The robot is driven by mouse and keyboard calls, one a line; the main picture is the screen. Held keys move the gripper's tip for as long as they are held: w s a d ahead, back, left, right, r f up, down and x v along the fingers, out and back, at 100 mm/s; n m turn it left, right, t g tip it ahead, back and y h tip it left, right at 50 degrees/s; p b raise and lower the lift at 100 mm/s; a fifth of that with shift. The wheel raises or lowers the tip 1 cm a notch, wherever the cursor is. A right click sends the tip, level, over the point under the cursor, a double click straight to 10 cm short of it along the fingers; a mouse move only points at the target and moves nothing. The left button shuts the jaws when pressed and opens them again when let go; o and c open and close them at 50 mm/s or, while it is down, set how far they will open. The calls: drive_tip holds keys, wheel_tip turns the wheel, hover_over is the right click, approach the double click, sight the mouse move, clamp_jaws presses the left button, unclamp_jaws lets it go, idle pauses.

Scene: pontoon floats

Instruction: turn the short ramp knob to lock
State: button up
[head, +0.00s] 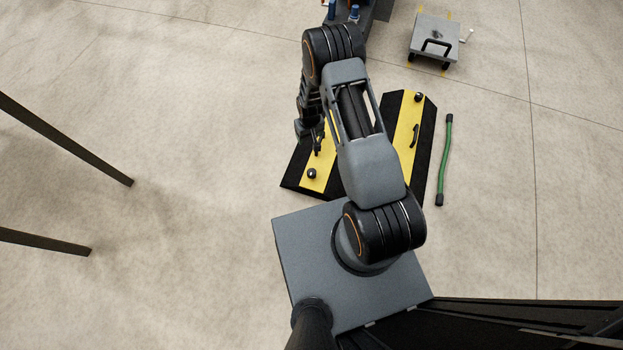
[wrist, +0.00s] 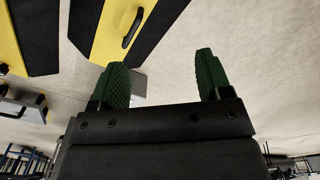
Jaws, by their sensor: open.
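Two black ramps with yellow bands lie on the floor in the head view. The left ramp (head: 291,178) has a small black knob (head: 311,173) at its near end. The right ramp (head: 386,108) has a black knob (head: 419,97) at its far end and a black handle (head: 414,135). My arm hides part of both, so I cannot tell which is shorter. My gripper (head: 317,148) is above the left ramp, apart from its knob. In the wrist view my gripper (wrist: 163,76) is open and empty, its green fingers apart, with bare floor between and beyond them.
A green bar (head: 445,160) with black ends lies right of the ramps. A grey plate with a handle (head: 434,38) stands at the back right. A dark unit with blue parts (head: 353,13) is at the back. Dark posts (head: 65,140) are at left. Floor between is clear.

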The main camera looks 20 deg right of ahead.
drive_tip(key=b, duration=0.3)
hover_over(312, 172)
wheel_tip(312, 172, down, 14)
drive_tip(key=shift+g, duration=0.3)
wheel_tip(312, 172, down, 13)
drive_tip(key=b, duration=0.4)
drive_tip(key=shift+r, duration=0.1)
drive_tip(key=c, duration=0.9)
drive_tip(key=shift+b, duration=0.3)
drive_tip(key=shift+c, duration=0.2)
